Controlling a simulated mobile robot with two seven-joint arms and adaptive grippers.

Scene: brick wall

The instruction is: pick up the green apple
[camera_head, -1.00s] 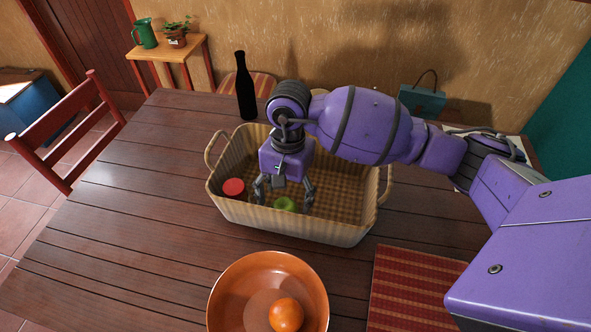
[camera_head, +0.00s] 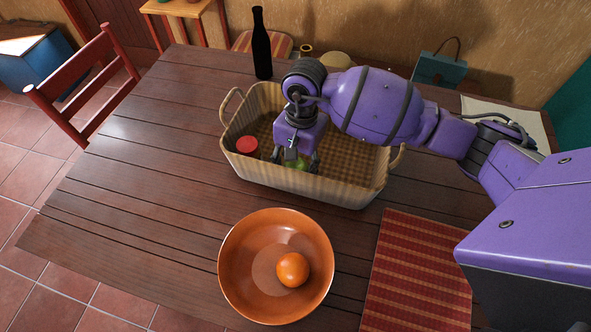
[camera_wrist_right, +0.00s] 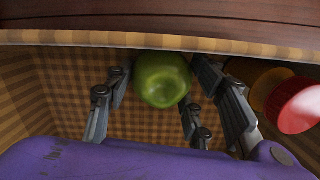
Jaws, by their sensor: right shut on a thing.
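The green apple (camera_head: 301,164) is inside the woven basket (camera_head: 320,190), near its front wall, and is partly hidden by my right gripper (camera_head: 298,159). In the right wrist view the apple (camera_wrist_right: 162,79) sits between the fingers of my right gripper (camera_wrist_right: 163,84), which is shut on it. The apple is low in the basket; I cannot tell whether it touches the bottom. My left gripper is not in view.
A jar with a red lid (camera_head: 247,146) stands in the basket to the left of the gripper. A bowl (camera_head: 240,285) holding an orange (camera_head: 292,270) is in front. A dark bottle (camera_head: 261,45) stands behind. A striped mat (camera_head: 420,275) lies at right.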

